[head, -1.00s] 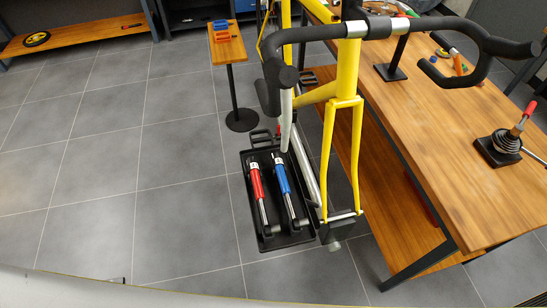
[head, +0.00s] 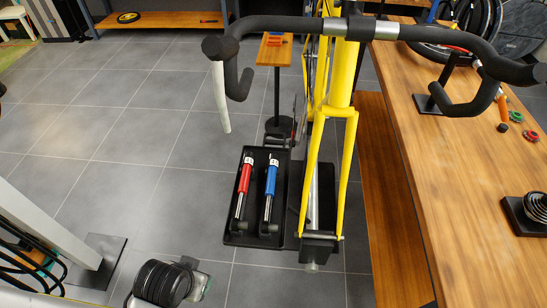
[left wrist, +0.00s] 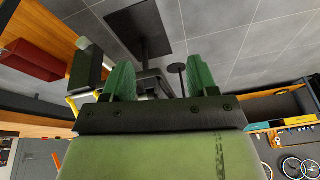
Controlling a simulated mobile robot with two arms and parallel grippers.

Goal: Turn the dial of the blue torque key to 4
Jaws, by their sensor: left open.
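The blue torque key (head: 271,182) lies in a black tray (head: 232,226), its blue grip toward the far end and its metal shaft and dark head toward me. A red torque key (head: 245,180) lies parallel on its left. The dial's numbers are too small to read. In the left wrist view, my left gripper (left wrist: 160,80) shows two green fingers spread apart with no object clearly held between them. Its fingers are not recognisable in the head view, and I see no contact with the key. My right gripper is not in view.
A yellow bike frame (head: 342,80) with a dark handlebar (head: 430,28) stands right of the tray. A wooden workbench (head: 470,175) fills the right. A small wooden stand (head: 275,50) is behind. A pale post on a black plate (head: 92,268) stands at left. Floor left of the tray is clear.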

